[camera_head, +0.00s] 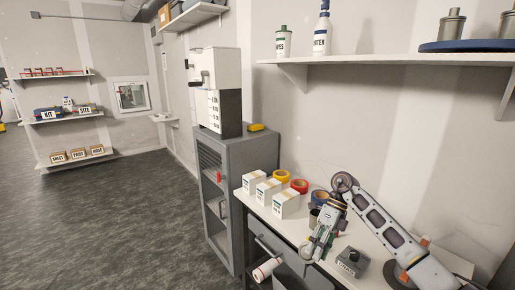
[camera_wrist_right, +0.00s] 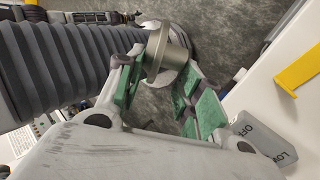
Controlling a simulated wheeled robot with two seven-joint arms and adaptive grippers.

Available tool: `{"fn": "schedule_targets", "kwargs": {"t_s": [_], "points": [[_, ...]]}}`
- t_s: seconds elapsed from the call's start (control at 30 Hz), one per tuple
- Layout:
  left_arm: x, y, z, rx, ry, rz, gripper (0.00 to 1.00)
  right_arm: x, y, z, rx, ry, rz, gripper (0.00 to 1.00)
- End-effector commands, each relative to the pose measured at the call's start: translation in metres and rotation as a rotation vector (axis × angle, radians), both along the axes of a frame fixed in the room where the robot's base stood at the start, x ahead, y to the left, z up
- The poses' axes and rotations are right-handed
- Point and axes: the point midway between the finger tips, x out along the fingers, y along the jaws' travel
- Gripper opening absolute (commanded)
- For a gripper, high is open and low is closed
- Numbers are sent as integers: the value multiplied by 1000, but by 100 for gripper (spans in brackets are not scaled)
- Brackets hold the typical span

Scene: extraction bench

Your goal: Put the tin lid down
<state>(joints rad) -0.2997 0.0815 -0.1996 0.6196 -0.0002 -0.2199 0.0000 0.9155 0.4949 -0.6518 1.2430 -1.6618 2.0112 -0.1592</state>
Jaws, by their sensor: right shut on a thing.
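My right gripper (camera_head: 309,252) is over the front part of the white workbench (camera_head: 377,262), fingers pointing down and toward the bench's front edge. In the wrist view the right gripper (camera_wrist_right: 160,88) has its green-padded fingers closed on the tin lid (camera_wrist_right: 158,50), a dull grey-beige metal round piece with a thin rim, held tilted. The grey floor shows behind it. My left gripper is not in view.
A grey switch box (camera_head: 348,262) stands beside the right gripper. White cartons (camera_head: 286,204) and tape rolls (camera_head: 299,186) stand farther back. A ribbed hose (camera_wrist_right: 65,65) runs close by the fingers. A white cylinder (camera_head: 266,269) is before the bench.

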Motion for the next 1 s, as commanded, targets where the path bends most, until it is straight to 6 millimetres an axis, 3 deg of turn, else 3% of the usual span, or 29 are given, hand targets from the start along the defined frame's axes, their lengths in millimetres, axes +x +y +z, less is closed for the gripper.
{"fn": "schedule_targets", "kwargs": {"t_s": [1.0], "points": [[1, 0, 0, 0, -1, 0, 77, -21, -1, -31, -2, 1, 591, 22]]}}
